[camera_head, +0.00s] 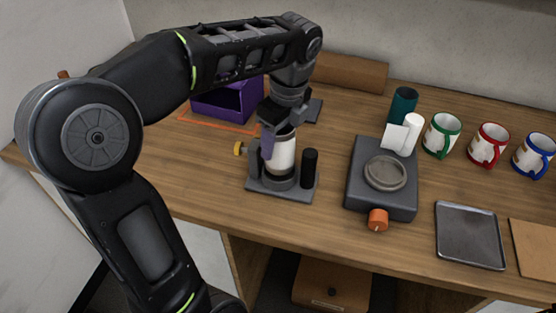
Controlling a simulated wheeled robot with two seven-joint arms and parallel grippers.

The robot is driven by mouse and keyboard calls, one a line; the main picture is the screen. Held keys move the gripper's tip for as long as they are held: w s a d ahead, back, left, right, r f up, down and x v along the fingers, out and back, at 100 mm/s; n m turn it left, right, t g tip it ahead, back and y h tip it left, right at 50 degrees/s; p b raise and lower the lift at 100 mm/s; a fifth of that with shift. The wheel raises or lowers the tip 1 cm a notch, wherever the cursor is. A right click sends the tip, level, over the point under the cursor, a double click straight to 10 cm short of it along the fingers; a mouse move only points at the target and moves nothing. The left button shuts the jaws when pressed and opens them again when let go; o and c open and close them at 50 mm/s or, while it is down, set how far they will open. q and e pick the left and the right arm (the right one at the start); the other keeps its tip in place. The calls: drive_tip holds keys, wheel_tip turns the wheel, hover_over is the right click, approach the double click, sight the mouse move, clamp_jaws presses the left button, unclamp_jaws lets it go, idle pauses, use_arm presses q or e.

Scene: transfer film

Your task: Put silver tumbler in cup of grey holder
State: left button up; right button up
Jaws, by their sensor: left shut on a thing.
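The silver tumbler (284,153) is upright at the grey holder (269,190), in the middle of the counter. My left gripper (275,127) comes down from above and is shut on the tumbler near its top, partly covering it. The tumbler's lower end is at the dark cup (279,181) of the holder and looks to be inside its rim. I cannot tell whether it touches the cup's floor. My right gripper is not in view.
A purple open box (222,105) is behind. To the right are a grey device with a round plate (362,197), several mugs (488,145) and a metal tray (469,236).

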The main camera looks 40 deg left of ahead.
sight(278, 155)
use_arm(q)
drive_tip(key=shift+f, duration=2.25)
drive_tip(key=shift+f, duration=0.15)
drive_tip(key=o, duration=1.6)
drive_tip(key=shift+c, duration=0.2)
